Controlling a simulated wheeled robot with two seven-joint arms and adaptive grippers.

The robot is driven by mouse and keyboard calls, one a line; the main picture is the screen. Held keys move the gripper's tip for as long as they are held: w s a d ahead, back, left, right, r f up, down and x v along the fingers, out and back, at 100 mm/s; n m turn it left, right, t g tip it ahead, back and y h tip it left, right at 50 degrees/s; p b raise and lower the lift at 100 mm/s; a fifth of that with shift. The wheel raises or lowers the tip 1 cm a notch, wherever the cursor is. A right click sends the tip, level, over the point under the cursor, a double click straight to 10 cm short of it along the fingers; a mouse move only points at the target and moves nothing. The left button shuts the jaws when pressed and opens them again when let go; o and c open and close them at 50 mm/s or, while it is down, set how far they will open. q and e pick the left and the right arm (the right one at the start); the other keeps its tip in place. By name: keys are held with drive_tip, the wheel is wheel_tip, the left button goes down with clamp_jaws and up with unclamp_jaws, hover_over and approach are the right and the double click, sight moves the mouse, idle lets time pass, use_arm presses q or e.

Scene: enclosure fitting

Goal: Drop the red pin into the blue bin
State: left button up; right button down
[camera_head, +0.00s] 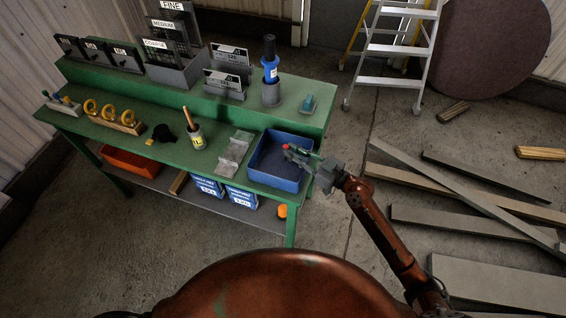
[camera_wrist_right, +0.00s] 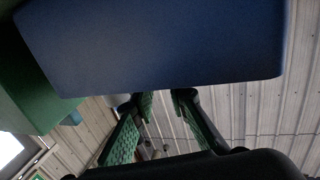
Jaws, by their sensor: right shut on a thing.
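The blue bin (camera_head: 264,180) stands on the front right end of the green workbench. Its inside looks empty where I can see it. My right gripper (camera_head: 296,152) reaches in from the right over the bin's right side. It is shut on the red pin (camera_head: 286,146), of which only a small red bit shows at the fingertips. In the right wrist view the bin (camera_wrist_right: 160,45) fills the top, and the green-padded fingers (camera_wrist_right: 160,105) point toward it. I cannot make out the pin there. My left gripper is not in view.
The green workbench (camera_head: 160,150) holds a grey metal piece (camera_head: 235,150) left of the bin, a cup with a wooden handle (camera_head: 195,135), and a blue bottle (camera_head: 270,70) behind. Planks (camera_head: 470,195) lie on the floor at right. A stepladder (camera_head: 395,50) stands behind.

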drive_tip(key=c, duration=1.8)
unclamp_jaws()
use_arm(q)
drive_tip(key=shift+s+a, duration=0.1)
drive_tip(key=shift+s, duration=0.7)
use_arm(e)
drive_tip(key=shift+s+d, duration=0.15)
drive_tip(key=shift+d, duration=0.05)
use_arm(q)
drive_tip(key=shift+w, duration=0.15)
use_arm(e)
drive_tip(key=v, duration=1.1)
drive_tip(key=shift+s, duration=0.25)
drive_tip(key=shift+d, duration=0.15)
